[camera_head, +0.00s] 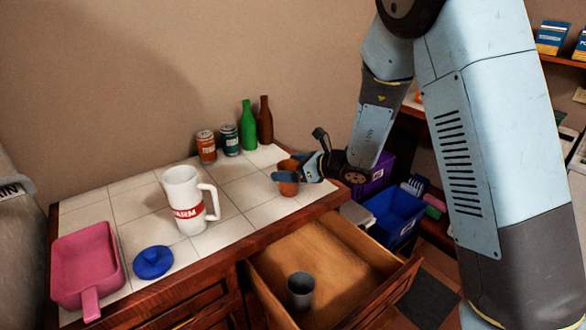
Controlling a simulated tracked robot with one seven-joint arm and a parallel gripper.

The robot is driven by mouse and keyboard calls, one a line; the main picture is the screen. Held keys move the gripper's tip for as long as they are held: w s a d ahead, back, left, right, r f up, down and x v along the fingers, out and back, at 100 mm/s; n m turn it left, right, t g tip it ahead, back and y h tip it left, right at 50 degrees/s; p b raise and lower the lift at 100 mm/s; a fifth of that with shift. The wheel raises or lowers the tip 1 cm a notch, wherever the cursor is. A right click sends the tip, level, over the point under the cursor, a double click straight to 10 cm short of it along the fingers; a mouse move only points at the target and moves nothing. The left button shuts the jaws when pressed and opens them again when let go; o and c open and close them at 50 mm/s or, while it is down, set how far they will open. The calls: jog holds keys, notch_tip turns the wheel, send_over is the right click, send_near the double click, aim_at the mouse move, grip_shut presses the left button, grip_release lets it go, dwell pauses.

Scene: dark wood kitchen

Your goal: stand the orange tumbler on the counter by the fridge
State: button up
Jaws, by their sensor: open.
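The orange tumbler (288,187) stands upright on the white tiled counter (237,184), near its right end. My gripper (288,177) is at the tumbler, coming in from the right, with a blue finger across the tumbler's front. The jaws are open. The far finger is mostly hidden, and I cannot tell whether either finger touches the tumbler. A grey surface at the left edge may be the fridge; only a part of it shows.
A white mug (181,199), blue lid (153,262) and pink dustpan (86,264) occupy the counter's left. Two cans (206,147), a green bottle (248,126) and a brown bottle (265,122) stand behind. Below, an open drawer (340,250) holds a grey cup (301,290).

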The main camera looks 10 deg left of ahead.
jog(key=shift+r, duration=0.1)
jog(key=shift+d+r, duration=0.15)
jog(key=shift+d, duration=0.15)
jog(key=v, duration=1.1)
jog(key=shift+d, duration=0.2)
jog(key=shift+s, duration=0.15)
